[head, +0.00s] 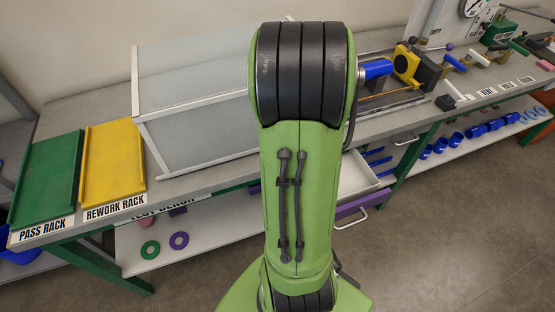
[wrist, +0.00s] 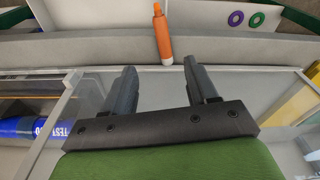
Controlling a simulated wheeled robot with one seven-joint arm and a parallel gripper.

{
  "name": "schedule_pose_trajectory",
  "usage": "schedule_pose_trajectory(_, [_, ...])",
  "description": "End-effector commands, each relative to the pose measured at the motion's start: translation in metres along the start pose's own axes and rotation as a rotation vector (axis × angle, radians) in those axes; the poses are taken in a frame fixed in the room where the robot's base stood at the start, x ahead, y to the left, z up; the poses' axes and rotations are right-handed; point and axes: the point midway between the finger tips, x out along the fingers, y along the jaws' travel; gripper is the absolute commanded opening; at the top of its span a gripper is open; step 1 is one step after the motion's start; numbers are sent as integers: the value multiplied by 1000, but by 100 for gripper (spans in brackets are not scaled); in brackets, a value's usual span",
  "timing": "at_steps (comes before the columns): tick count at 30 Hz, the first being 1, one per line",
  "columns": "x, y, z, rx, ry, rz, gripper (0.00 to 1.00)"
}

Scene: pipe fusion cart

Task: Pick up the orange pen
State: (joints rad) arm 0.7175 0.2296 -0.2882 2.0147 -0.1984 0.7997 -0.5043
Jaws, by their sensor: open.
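In the head view my green arm hides the gripper, and the pen does not show.
A metal-framed clear panel (head: 190,77) stands on the bench beside my arm. Green (head: 48,178) and yellow (head: 112,160) racks are at left. A blue cylinder (head: 375,69) and clamp tools are at right. A lower shelf holds a green ring (head: 150,250) and a purple ring (head: 179,240).

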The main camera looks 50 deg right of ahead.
Motion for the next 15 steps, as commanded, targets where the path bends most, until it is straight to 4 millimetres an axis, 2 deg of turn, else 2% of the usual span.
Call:
schedule_pose_trajectory(1, [17, -1, 1, -1, -4, -3, 58])
schedule_pose_trajectory(3, [34, -1, 1, -2, -5, -3, 58])
schedule_pose_trajectory(6, [52, -1, 0, -2, -3, -2, 58])
schedule_pose_trajectory(11, [70, -2, 0, -2, -2, -2, 58])
schedule_pose_trajectory(15, [98, -5, 0, -1, -4, -3, 58])
